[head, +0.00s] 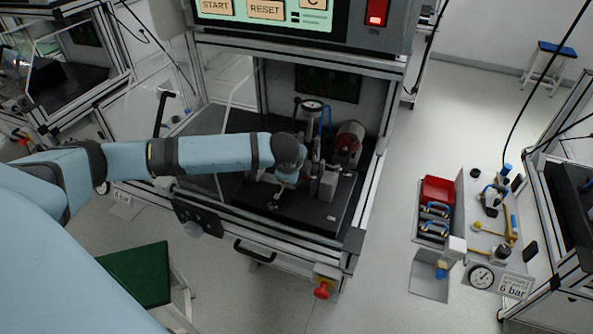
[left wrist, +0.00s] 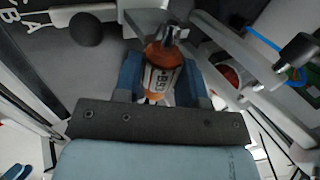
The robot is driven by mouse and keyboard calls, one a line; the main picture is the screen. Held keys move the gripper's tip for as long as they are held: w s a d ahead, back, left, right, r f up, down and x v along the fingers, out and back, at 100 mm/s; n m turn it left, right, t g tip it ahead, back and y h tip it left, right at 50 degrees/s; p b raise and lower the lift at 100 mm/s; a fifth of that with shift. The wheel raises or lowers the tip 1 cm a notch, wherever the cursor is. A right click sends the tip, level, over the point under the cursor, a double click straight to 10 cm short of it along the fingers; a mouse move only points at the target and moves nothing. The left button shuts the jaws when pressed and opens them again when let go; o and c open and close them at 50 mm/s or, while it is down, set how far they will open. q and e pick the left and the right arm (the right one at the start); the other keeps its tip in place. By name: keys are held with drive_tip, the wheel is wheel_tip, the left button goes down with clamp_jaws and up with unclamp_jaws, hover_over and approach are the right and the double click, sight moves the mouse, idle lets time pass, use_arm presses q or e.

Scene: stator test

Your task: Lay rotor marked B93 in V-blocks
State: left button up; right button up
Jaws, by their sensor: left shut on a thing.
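My left gripper (left wrist: 164,80) is shut on an orange-brown rotor (left wrist: 165,56) with a metal shaft end and a white label. The label is turned and only partly readable. In the head view my left gripper (head: 276,198) is over the black plate inside the test bench, and the rotor is mostly hidden by my wrist. Pale grey blocks (head: 328,184), which look like the V-blocks, stand on the plate just right of my wrist. A grey block (left wrist: 148,22) also shows close beyond the rotor in the left wrist view; contact cannot be told. My right gripper is not in view.
A red cylindrical unit (head: 349,140) and a round gauge (head: 312,105) stand behind the blocks. The bench frame (head: 375,165) encloses the area. A side station with a red bin (head: 437,190) stands at right.

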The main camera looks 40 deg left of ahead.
use_arm(q)
drive_tip(key=shift+f+p, duration=0.15)
drive_tip(key=shift+p, duration=0.3)
idle(0.3)
drive_tip(key=o, duration=1.1)
drive_tip(key=shift+o, duration=0.2)
drive_tip(key=v, duration=1.3)
drive_tip(key=shift+s+r, duration=0.2)
drive_tip(key=shift+r, duration=0.1)
